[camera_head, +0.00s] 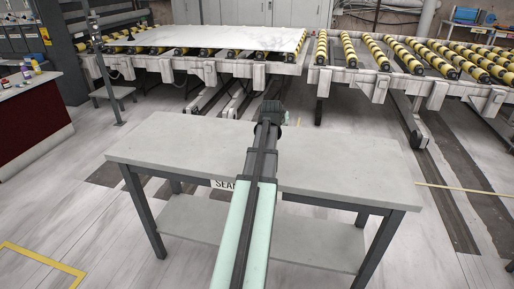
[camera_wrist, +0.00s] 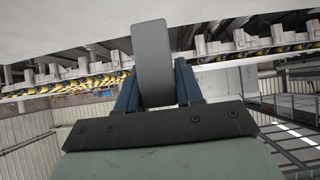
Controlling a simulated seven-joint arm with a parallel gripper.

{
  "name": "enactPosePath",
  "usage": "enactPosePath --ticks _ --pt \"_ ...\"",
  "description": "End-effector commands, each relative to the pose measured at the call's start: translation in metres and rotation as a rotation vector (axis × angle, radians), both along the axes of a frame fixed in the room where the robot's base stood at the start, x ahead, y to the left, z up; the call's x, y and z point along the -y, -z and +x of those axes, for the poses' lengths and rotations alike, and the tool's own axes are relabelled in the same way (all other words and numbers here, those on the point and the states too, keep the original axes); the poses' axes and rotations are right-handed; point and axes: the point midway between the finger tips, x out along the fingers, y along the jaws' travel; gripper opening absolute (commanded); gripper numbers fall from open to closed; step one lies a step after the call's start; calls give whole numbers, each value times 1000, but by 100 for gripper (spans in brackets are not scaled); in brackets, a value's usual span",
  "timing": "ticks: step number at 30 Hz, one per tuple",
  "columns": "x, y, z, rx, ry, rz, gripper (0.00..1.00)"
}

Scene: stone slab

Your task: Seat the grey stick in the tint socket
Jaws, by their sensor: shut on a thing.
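My gripper (camera_wrist: 157,84) shows two dark blue fingers in the wrist view, shut on the grey stick (camera_wrist: 151,52), a flat dark grey bar with a rounded end. The stick sticks out past the fingers toward the pale surface at the top of that view; I cannot tell whether it touches it. In the head view my gripper (camera_head: 270,112) is a dark shape over the far middle of the grey table (camera_head: 345,168), and the stick cannot be made out there. The tint socket is not seen in either view; my arm covers the middle of the table.
The visible table top is bare on both sides of my arm. A sign (camera_head: 222,184) hangs at its front edge, partly covered. Behind stand roller conveyors (camera_head: 350,52), with a white stone slab (camera_head: 215,38) on the left one. A dark red counter (camera_head: 35,120) stands at left.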

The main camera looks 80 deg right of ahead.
Motion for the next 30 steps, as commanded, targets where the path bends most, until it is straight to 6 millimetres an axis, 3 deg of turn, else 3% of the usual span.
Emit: enactPosePath --ticks 5,15,23,30 --pt "0 5 0 0 20 2 5" --pt "-1 50 1 0 19 3 5" --pt "0 66 1 0 19 1 5" --pt "0 92 1 0 19 2 5"
